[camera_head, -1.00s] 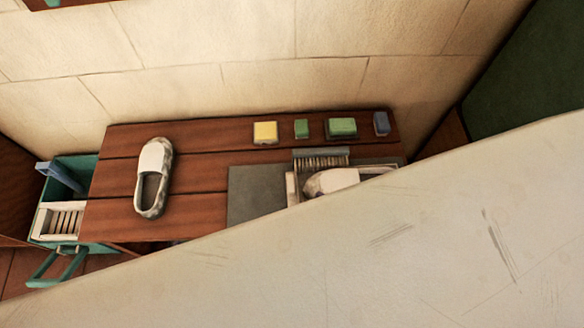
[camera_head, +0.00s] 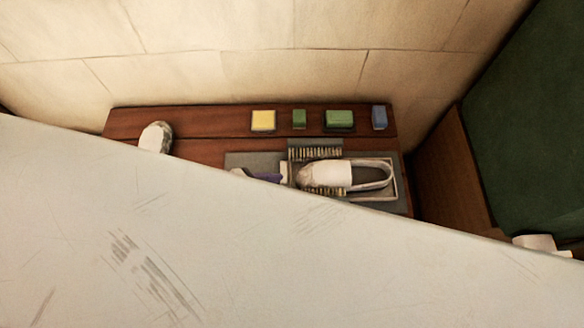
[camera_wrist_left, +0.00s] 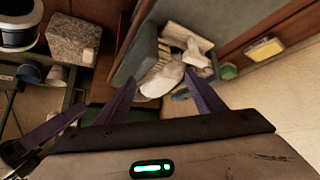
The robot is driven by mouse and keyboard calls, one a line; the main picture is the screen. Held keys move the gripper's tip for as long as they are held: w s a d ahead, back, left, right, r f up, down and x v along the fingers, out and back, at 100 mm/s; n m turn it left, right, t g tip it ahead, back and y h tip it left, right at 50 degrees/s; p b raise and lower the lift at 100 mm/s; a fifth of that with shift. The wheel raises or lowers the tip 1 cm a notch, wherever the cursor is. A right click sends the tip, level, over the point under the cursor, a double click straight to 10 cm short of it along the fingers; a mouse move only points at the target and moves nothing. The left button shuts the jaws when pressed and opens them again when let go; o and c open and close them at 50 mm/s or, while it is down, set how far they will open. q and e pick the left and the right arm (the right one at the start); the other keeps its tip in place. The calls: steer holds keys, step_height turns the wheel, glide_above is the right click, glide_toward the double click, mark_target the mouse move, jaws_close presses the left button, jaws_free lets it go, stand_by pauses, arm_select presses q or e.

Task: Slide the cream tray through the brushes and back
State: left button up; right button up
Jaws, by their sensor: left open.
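The cream tray (camera_head: 394,184) lies on a grey mat (camera_head: 250,159) on the wooden bench and holds a white shoe (camera_head: 332,174). One brush (camera_head: 316,153) stands at the tray's back side, and another brush (camera_head: 325,190) shows at its front side. My left gripper (camera_head: 268,177) is at the tray's left end, partly hidden in the head view. In the left wrist view its two purple fingers (camera_wrist_left: 160,78) are apart, with the tray's end and the shoe (camera_wrist_left: 165,77) beyond them. I cannot tell whether they touch the tray.
A yellow sponge (camera_head: 263,120), green blocks (camera_head: 339,120) and a blue block (camera_head: 379,117) line the bench's back edge. Another shoe (camera_head: 156,137) stands at the left, partly hidden. A large pale surface close to the camera covers the front.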

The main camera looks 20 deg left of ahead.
mark_target(284, 172)
arm_select(q)
steer(key=w+a+r+m+g+y+p, duration=0.1)
steer(key=w+a+r+m+g, duration=0.1)
steer(key=w+a+m+g, duration=0.45)
steer(key=shift+m+t, duration=0.65)
steer(key=shift+t, duration=0.1)
steer(key=x, duration=0.2)
steer(key=b+x, duration=0.1)
steer(key=x, duration=0.5)
steer(key=shift+w+d+b, duration=0.15)
steer(key=shift+d+b, duration=0.15)
steer(key=shift+b, duration=0.05)
steer(key=shift+d+f, duration=0.15)
steer(key=shift+f, duration=0.3)
